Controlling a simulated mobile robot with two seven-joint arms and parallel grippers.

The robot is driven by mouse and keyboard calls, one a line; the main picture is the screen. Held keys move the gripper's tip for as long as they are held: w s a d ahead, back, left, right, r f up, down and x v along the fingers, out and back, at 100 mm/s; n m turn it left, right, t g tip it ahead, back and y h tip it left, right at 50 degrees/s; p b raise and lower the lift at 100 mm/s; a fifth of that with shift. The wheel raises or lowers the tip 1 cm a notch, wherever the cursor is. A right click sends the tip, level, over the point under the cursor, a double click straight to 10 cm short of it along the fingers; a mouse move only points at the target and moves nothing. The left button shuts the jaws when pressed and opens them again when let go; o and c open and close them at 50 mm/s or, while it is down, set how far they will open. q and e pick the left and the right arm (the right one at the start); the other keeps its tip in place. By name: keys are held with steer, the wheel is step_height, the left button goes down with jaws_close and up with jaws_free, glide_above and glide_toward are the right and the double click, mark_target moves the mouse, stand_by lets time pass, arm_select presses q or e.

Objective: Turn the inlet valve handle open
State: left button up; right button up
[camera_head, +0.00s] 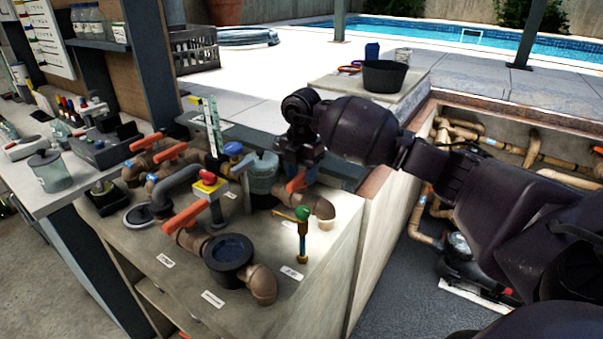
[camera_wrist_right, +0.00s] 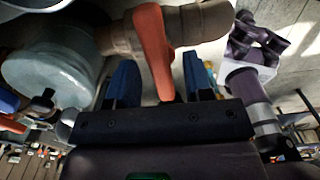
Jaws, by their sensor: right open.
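An orange valve handle (camera_head: 296,182) sits on a brown pipe elbow (camera_head: 321,208) at the back right of the bench. My right gripper (camera_head: 300,170) is just above and behind this handle. In the right wrist view, the handle (camera_wrist_right: 153,50) reaches between the two blue fingers of the gripper (camera_wrist_right: 160,78). The fingers are open, with a gap visible on each side of the handle. Other orange handles stand on pipes at the front (camera_head: 187,217) and left (camera_head: 147,141). The bench labels are too small to read, so I cannot tell which is the inlet. My left gripper is out of view.
A clear pump pot (camera_head: 263,177) stands left of the gripper, also in the right wrist view (camera_wrist_right: 50,75). A green-topped tap (camera_head: 302,235), a red-button post (camera_head: 210,185) and a black round fitting (camera_head: 229,255) stand nearby. The bench's right front (camera_head: 310,300) is clear.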

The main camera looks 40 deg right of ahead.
steer(key=shift+f, duration=0.2)
steer(key=c, duration=0.7)
jaws_close()
